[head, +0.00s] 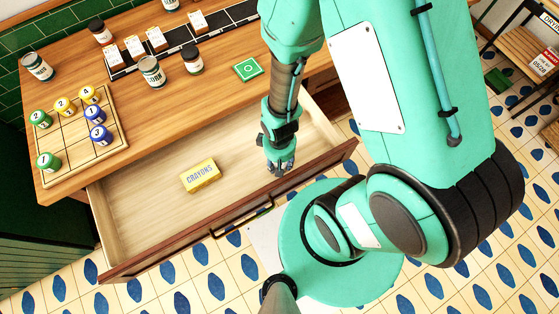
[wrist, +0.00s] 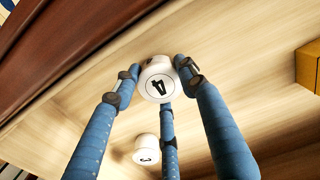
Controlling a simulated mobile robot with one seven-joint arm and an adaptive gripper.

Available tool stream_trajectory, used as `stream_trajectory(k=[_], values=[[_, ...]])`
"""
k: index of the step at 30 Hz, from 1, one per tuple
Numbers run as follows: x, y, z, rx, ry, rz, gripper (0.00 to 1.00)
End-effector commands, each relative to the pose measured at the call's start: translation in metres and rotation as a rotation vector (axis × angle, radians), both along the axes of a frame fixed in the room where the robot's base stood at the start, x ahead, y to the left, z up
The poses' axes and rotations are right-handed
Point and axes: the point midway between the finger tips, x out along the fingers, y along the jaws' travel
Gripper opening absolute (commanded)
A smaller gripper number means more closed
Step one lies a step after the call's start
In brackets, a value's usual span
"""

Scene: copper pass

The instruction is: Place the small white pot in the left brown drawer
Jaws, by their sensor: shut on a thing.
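The brown drawer (head: 140,215) is pulled open below the counter, with a pale wooden inside. My gripper (head: 280,168) is over its right part, near the front wall. In the wrist view my gripper (wrist: 158,82) has its blue fingers closed around a small white pot (wrist: 158,85) with a black mark like a 4. The pot is over the pale drawer floor; I cannot tell whether it touches it. A second white pot (wrist: 146,150) with a black mark is on the drawer floor, partly behind a finger. I cannot make out either white pot in the head view.
A yellow crayons box (head: 200,176) lies in the middle of the drawer. On the counter are a grid board (head: 75,142) with several numbered coloured pots, a row of cards, jars, and a green card (head: 248,69). The drawer's left floor is clear.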

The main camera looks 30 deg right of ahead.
Motion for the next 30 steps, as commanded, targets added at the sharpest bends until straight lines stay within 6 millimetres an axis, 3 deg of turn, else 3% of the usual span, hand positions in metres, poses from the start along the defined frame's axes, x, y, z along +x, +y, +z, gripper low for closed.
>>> stream_trajectory(k=[3, 4, 6, 20, 30], values=[[0.0, 0.0, -0.004, 0.0, 0.0, 0.0, 0.12], [0.0, 0.0, -0.003, 0.0, 0.0, 0.0, 0.45], [0.0, 0.0, -0.003, 0.0, 0.0, 0.0, 0.59], [0.0, 0.0, 0.001, 0.0, 0.0, 0.0, 0.6], [0.001, 0.0, 0.041, -0.001, -0.002, 0.0, 0.6]])
